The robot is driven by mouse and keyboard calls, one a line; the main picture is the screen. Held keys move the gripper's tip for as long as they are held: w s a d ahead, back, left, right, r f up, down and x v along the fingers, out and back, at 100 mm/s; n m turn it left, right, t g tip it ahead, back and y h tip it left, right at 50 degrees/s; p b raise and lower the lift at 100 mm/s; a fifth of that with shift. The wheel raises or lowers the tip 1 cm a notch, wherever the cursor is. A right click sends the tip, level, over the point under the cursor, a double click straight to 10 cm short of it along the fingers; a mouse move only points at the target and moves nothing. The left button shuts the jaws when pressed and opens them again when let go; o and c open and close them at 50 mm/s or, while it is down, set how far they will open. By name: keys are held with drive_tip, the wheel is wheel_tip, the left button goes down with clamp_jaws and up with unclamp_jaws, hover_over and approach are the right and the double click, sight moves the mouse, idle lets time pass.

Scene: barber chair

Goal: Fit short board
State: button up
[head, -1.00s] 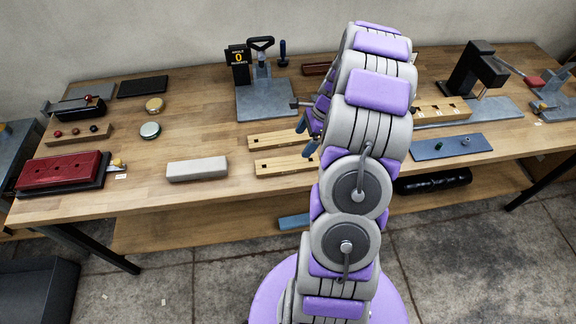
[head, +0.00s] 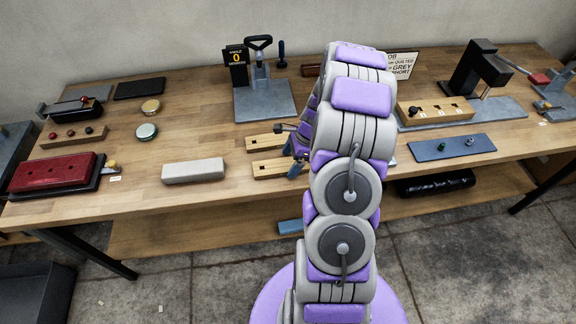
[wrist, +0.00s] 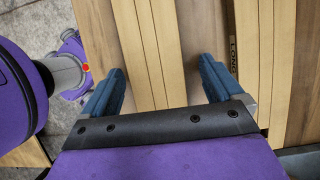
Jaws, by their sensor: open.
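Two pale wooden boards with dark holes lie side by side near the table's middle: the back board (head: 262,142) and the front board (head: 270,168). Their right ends are partly hidden behind my arm, so I cannot tell their lengths. My gripper (wrist: 161,66) is open, with blue fingers on either side of a pale wooden board (wrist: 150,40) in the wrist view. No grip on it shows. Another pale board (wrist: 264,40) lies to its right. A third wooden board (head: 436,110) sits at the grey press station.
A grey padded block (head: 193,170) lies left of the boards, and a red padded block (head: 52,172) sits in a black tray. A lever press (head: 262,90) stands behind. A blue-grey plate (head: 452,147) lies at right.

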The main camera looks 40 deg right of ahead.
drive_tip(key=shift+a, duration=0.55)
drive_tip(key=c, duration=0.5)
drive_tip(key=shift+d, duration=0.15)
drive_tip(key=c, duration=0.7)
drive_tip(key=shift+c, duration=0.2)
